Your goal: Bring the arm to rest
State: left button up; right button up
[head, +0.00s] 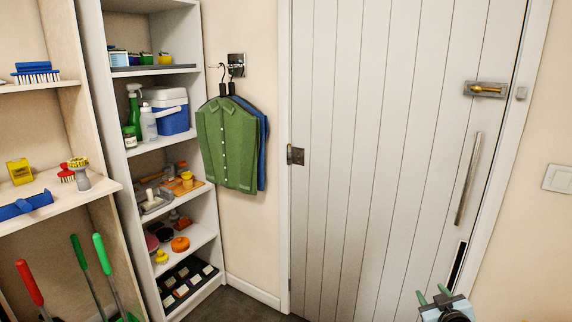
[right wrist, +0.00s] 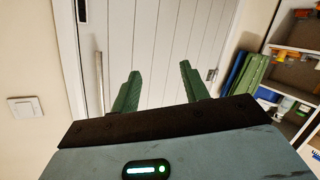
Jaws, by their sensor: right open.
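My right gripper (head: 433,294) shows at the bottom right of the head view, in front of the white door (head: 380,150). In the right wrist view its two green fingers (right wrist: 160,88) stand wide apart with nothing between them. The door surface lies beyond the fingers, and they appear clear of it. My left gripper is in neither view.
White shelves (head: 166,141) hold a blue cooler box (head: 172,118), bottles and tools. A green vest (head: 227,146) hangs on a wall hook. Wooden shelves (head: 100,186) with brushes stand at the left. The door has a long vertical handle (head: 468,180). The space before the door looks clear.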

jog(key=s+a+f+g+y, duration=0.1)
jog(key=s+a+f+g, duration=0.1)
jog(key=s+a+f, duration=0.6)
jog(key=s+a+f+g+y, duration=0.1)
jog(key=s+a+f, duration=0.2)
jog(key=s+f, duration=0.85)
jog(key=s+a+g, duration=0.1)
jog(key=s+a, duration=0.2)
jog(key=s, duration=0.9)
jog(key=s+a+m+g+y, duration=0.1)
jog(key=s+a, duration=0.3)
jog(key=s, duration=0.9)
jog(key=shift+s+f+g+y, duration=0.25)
jog(key=shift+g+y, duration=0.05)
jog(key=shift+g, duration=0.4)
